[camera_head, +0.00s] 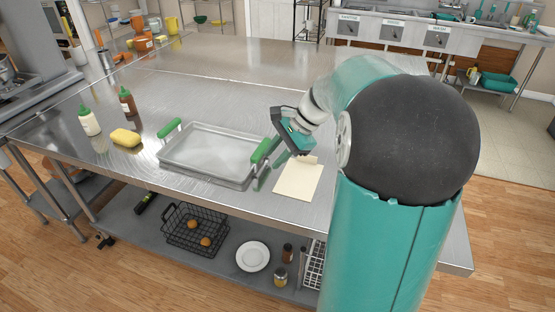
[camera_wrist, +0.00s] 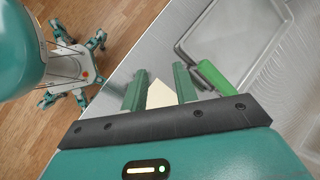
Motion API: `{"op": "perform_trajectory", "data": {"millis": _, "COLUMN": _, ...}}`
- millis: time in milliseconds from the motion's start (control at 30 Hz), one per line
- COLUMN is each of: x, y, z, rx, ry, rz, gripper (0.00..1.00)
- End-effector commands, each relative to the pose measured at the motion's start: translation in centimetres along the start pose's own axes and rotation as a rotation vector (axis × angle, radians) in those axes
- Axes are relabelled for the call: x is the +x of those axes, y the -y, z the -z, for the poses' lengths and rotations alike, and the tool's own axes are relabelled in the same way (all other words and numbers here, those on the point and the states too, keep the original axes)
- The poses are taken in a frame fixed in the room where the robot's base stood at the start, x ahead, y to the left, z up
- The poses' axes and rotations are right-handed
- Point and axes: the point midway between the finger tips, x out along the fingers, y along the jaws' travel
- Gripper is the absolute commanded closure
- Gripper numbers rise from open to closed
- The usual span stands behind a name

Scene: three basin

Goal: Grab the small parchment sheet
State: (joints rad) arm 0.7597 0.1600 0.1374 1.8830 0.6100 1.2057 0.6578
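The small parchment sheet (camera_head: 298,182) is a flat cream rectangle on the steel table, near its front edge and just right of the metal tray. My gripper (camera_head: 277,178) is over the sheet's left upper side, beside the tray's green right handle. In the wrist view, my gripper's two green fingers (camera_wrist: 158,88) are apart, with a pale corner of the sheet (camera_wrist: 160,94) showing between them. I cannot tell whether the fingers touch the sheet. The palm hides the rest of the sheet in that view.
The metal tray (camera_head: 207,180) with green handles (camera_head: 262,150) lies close left of my gripper. A yellow sponge (camera_head: 125,138) and two bottles, one white (camera_head: 89,122) and one brown (camera_head: 128,102), stand farther left. The table (camera_head: 225,75) behind the tray is clear.

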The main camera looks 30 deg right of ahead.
Motion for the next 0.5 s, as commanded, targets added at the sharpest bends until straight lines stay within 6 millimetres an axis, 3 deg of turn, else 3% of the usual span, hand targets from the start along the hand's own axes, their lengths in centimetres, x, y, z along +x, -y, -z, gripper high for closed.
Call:
{"op": "perform_trajectory", "data": {"millis": 33, "x": -0.2, "y": 0.4, "z": 2.9, "rx": 0.108, "ry": 0.043, "rz": 0.032, "gripper": 0.71}}
{"op": "perform_trajectory", "data": {"millis": 167, "x": -0.8, "y": 1.2, "z": 9.2, "rx": 0.365, "ry": 0.168, "rz": 0.120, "gripper": 0.71}}
{"op": "perform_trajectory", "data": {"millis": 300, "x": -2.0, "y": 0.7, "z": 16.4, "rx": 0.622, "ry": 0.312, "rz": 0.227, "gripper": 0.71}}
{"op": "perform_trajectory", "data": {"millis": 400, "x": -3.0, "y": -0.3, "z": 20.9, "rx": 0.767, "ry": 0.411, "rz": 0.297, "gripper": 0.71}}
{"op": "perform_trajectory", "data": {"millis": 500, "x": -3.8, "y": -1.4, "z": 24.2, "rx": 0.866, "ry": 0.485, "rz": 0.349, "gripper": 0.71}}
